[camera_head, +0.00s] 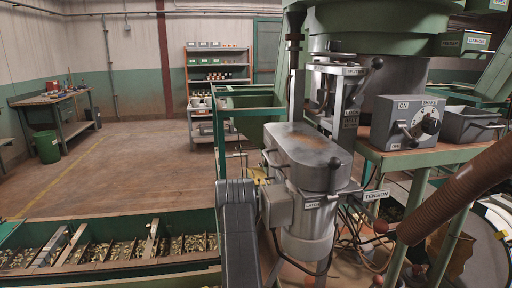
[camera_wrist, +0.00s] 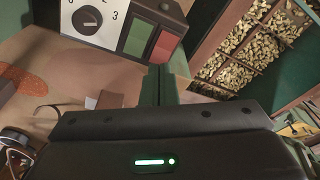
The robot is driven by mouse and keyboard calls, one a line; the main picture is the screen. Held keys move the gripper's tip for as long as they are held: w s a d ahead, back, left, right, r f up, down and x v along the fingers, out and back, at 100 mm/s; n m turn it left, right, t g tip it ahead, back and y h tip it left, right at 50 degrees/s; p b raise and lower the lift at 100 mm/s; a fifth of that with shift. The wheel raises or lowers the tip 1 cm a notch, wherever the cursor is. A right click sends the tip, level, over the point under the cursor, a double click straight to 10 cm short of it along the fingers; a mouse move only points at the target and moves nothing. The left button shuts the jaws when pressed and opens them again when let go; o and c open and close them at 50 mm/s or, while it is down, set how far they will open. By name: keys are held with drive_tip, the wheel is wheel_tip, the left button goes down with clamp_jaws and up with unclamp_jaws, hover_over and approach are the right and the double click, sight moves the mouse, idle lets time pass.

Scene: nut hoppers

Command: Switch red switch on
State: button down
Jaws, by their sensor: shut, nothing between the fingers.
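In the wrist view, a grey control box at the top has a white dial plate (camera_wrist: 92,20) with a black knob. Beside the dial are a green panel (camera_wrist: 138,37) and a red panel (camera_wrist: 167,42), side by side. The red one is the only red switch-like part I see; I cannot tell its on or off position. My gripper (camera_wrist: 160,122) spans the bottom of the wrist view, shut and empty, apart from the red panel. In the head view, a grey box (camera_head: 405,121) marked ON carries a dial and a lever; no red switch is clear there.
Wooden bins of nuts (camera_wrist: 250,45) lie at the upper right of the wrist view. In the head view, a long nut tray (camera_head: 110,267) runs along the lower left. A brown ribbed hose (camera_head: 460,190) crosses the right. Open floor (camera_head: 110,165) lies at the left.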

drive_tip(key=shift+f+b, duration=0.75)
drive_tip(key=shift+f, duration=0.25)
idle(0.3)
drive_tip(key=shift+r, duration=0.15)
drive_tip(key=shift+r+p, duration=1.05)
drive_tip(key=shift+r, duration=2.4)
drive_tip(key=shift+f, duration=0.1)
wheel_tip(320, 180, down, 7)
drive_tip(key=shift+b, duration=1.05)
drive_tip(key=shift+r, duration=0.2)
